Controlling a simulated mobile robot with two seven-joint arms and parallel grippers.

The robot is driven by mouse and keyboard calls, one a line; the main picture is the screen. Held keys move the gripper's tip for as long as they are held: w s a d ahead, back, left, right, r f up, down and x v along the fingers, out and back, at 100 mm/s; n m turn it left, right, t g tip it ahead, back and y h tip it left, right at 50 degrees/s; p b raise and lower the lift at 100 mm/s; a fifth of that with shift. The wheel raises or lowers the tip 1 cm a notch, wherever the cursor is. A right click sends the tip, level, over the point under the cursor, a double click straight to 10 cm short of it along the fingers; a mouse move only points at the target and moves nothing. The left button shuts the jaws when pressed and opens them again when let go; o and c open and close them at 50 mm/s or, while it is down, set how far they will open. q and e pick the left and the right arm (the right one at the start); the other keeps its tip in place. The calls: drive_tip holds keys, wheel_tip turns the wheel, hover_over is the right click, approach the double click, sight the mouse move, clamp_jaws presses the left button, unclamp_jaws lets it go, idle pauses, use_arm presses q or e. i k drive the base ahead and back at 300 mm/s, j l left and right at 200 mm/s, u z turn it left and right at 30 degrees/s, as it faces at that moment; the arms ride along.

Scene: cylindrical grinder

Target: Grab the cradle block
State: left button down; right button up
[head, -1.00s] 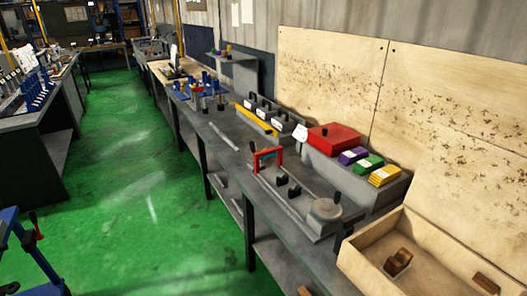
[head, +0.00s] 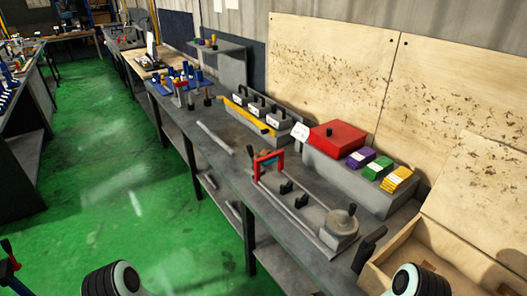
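No part is plainly marked as the cradle block. Small black notched blocks (head: 287,187) sit on the rail of a grey bench fixture (head: 312,216), between a red bracket (head: 268,164) and a round grey knob (head: 341,221). They may be cradle blocks, but I cannot tell. An open wooden box (head: 452,246) stands at the lower right, with a small brown piece (head: 428,265) barely showing inside. My two arms show only as dark rounded links at the bottom edge. Neither gripper is in view.
The long grey workbench (head: 222,160) runs from front right to back left. On it are a yellow-edged rack (head: 250,118), a grey block with a red box (head: 336,136) and coloured packs (head: 379,168). Green floor (head: 110,190) is clear to the left.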

sight(265, 152)
drive_tip(key=i+j+z, duration=0.1)
drive_tip(key=i+j, duration=0.2)
drive_tip(key=i+j+z, duration=0.15)
drive_tip(key=i+j, duration=0.15)
drive_tip(key=i+j+z, duration=0.1)
drive_tip(key=i+j, duration=0.15)
drive_tip(key=j, duration=0.25)
drive_tip(key=i+j+z, duration=0.15)
drive_tip(key=j, duration=0.25)
drive_tip(key=i+j+z, duration=0.1)
drive_tip(key=i+j, duration=0.2)
drive_tip(key=j, duration=0.15)
